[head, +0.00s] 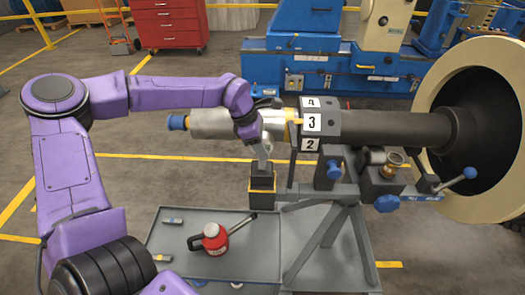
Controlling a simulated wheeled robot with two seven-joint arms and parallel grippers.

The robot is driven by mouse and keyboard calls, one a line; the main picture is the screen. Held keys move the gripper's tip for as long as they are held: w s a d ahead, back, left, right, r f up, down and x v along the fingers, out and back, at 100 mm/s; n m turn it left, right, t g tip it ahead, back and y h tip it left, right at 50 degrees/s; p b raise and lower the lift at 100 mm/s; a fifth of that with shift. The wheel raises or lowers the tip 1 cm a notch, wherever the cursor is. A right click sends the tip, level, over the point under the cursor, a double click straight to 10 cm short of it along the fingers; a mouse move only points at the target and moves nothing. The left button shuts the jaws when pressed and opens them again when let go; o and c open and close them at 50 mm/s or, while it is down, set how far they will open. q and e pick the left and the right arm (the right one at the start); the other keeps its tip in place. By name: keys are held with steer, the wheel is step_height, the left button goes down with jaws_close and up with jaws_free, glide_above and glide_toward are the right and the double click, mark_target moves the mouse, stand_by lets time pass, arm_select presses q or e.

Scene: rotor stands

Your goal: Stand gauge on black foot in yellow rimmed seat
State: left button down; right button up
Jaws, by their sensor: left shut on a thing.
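My left gripper (263,155) points down beside the silver shaft and is shut on the gauge (262,168). Only the gauge's dark lower part shows clearly below the fingers; its upper part is small and partly hidden by the gripper. The yellow rimmed seat (262,190) is on a dark block at the left end of the stand, directly below the gauge. The gauge looks upright and at the seat, but I cannot tell whether its foot touches the bottom. My right gripper is out of view.
A grey stand (345,215) carries the shaft (212,123) and numbered block (312,122) close to my gripper. A red can (213,240) with a spout stands on the grey tray (185,262). A large cream-rimmed rotor (433,80) is at right.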

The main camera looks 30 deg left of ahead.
arm_select(q)
step_height(320, 180, down, 3)
steer(key=shift+r, duration=0.1)
steer(key=shift+w, duration=0.1)
steer(key=shift+f, duration=0.25)
steer(key=c, duration=0.6)
jaws_free()
steer(key=shift+c, duration=0.2)
steer(key=shift+r, duration=0.15)
steer(key=b+v, duration=0.1)
steer(key=v, duration=1.1)
